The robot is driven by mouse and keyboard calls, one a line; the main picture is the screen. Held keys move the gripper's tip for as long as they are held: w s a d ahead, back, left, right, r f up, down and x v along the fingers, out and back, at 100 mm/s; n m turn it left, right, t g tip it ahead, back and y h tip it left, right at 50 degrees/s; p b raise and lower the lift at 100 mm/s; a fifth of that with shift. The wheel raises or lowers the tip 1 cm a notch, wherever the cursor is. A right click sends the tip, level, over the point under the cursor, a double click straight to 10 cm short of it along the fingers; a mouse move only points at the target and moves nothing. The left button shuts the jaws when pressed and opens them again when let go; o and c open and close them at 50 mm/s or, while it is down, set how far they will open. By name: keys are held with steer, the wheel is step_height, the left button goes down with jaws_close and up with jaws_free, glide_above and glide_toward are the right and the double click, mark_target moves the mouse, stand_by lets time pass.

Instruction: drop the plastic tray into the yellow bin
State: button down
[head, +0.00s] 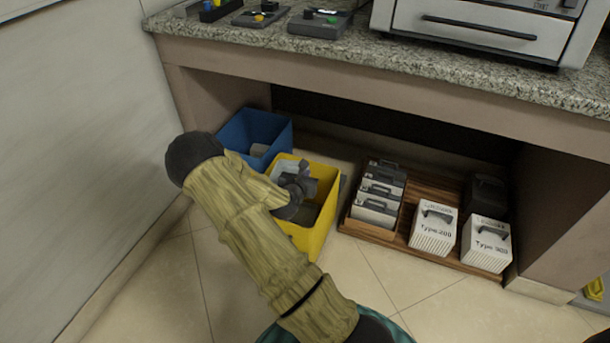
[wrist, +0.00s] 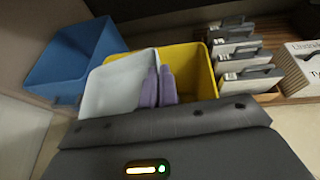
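The yellow bin (head: 318,232) stands on the floor under the counter, open at the top; it also shows in the wrist view (wrist: 205,72). My gripper (head: 305,183) is over the bin's opening, pointing down. In the wrist view its two purple fingers (wrist: 159,88) are close together, with the edge of the whitish plastic tray (wrist: 112,85) between them. The tray is tilted and extends left of the fingers, covering part of the bin's left wall. In the head view my arm and gripper hide most of the tray.
A blue bin (head: 238,132) with a greyish item inside stands just behind and left of the yellow bin. To the right, a wooden rack (head: 372,232) holds several cases with handles. The counter edge (head: 390,78) overhangs above. The floor in front is clear.

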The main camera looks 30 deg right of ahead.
steer(key=c, duration=1.6)
jaws_free()
steer(key=p+v, duration=0.7)
steer(key=v, duration=1)
steer(key=shift+a+p, duration=0.15)
steer(key=shift+p, duration=0.2)
steer(key=shift+s, duration=0.1)
